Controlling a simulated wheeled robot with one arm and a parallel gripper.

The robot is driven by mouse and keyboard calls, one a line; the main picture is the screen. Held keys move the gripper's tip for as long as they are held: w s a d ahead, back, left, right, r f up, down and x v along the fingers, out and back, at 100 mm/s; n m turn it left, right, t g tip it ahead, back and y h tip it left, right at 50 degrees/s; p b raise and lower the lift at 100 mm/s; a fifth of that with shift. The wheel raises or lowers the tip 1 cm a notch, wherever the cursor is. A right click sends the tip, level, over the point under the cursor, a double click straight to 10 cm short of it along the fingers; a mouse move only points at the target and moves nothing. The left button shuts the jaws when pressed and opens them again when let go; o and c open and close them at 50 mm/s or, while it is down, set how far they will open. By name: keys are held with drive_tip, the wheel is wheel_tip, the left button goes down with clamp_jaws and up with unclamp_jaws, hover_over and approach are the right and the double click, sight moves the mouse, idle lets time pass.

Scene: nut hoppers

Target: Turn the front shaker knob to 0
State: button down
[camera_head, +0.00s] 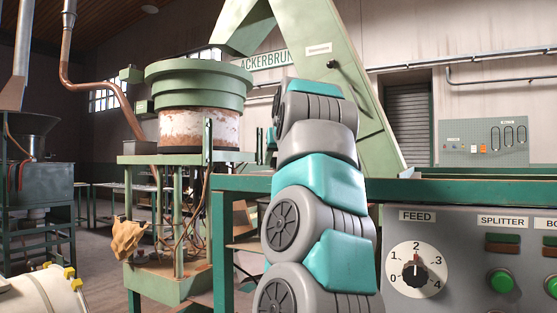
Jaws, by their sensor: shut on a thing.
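No knob labelled as the front shaker shows in the head view. One round white dial (396,283) labelled FEED is on the grey control panel, marked 0 to 4. Its dark knob (417,272) has its red mark pointing up at about 2. My grey and teal arm rises through the middle of the view, left of this dial. My gripper does not show; the arm's own links cover what is behind them. A green bowl machine (197,72) with a whitish, brown-stained drum stands at the back left.
A green frame post (222,250) stands left of my arm. A tan cloth or sack (127,238) hangs at the left machine. A pale drum (42,295) is at lower left.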

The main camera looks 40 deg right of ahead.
drive_tip(key=shift+d+n+t+y, duration=0.1)
drive_tip(key=shift+n+t+y, duration=0.3)
drive_tip(key=shift+n+y, duration=0.4)
drive_tip(key=shift+n+t+y, duration=0.3)
drive_tip(key=shift+n+y, duration=0.3)
drive_tip(key=shift+c, duration=1.8)
unclamp_jaws()
drive_tip(key=v, duration=0.8)
drive_tip(key=shift+w, duration=0.1)
